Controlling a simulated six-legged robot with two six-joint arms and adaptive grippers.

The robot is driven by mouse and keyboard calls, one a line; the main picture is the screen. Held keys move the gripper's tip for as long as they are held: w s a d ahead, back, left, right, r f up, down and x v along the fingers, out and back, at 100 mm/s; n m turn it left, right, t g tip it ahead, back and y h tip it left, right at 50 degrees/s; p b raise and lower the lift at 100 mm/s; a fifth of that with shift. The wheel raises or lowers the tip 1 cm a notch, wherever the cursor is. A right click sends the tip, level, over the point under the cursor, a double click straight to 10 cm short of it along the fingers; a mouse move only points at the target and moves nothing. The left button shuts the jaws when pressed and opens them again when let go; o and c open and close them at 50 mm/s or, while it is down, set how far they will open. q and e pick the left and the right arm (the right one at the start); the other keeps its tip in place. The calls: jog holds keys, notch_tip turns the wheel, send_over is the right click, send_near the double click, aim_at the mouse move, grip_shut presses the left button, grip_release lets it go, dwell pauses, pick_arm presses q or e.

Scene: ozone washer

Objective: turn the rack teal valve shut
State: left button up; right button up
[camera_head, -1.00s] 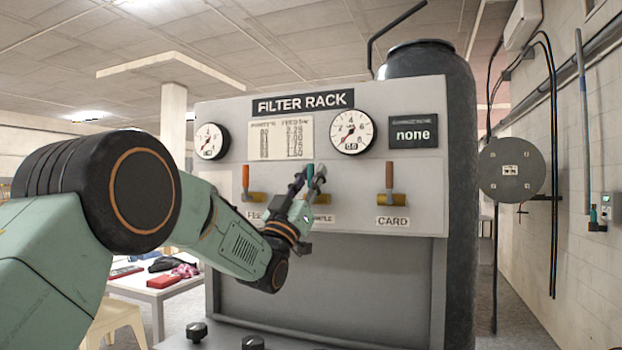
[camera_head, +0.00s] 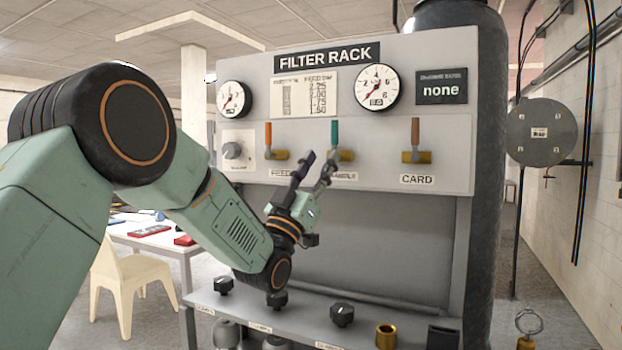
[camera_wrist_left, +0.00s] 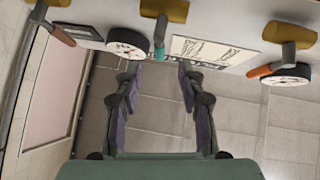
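The teal valve has an upright teal handle (camera_head: 334,132) on a brass body (camera_head: 345,155), in the middle of the filter rack panel. The teal handle also shows in the left wrist view (camera_wrist_left: 162,50), near the top, between the lines of the two fingers. My left gripper (camera_head: 317,165) is in front of the panel, just below and left of the teal handle. Its fingers (camera_wrist_left: 159,72) are apart with nothing between them. The handle seems to be just beyond the fingertips; I see no clear contact. My right gripper is in neither view.
A shelf with black knobs (camera_head: 342,315) juts out below. A chair (camera_head: 130,270) stands at left.

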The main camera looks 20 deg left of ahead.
pick_arm(q)
jog(key=shift+v, duration=1.85)
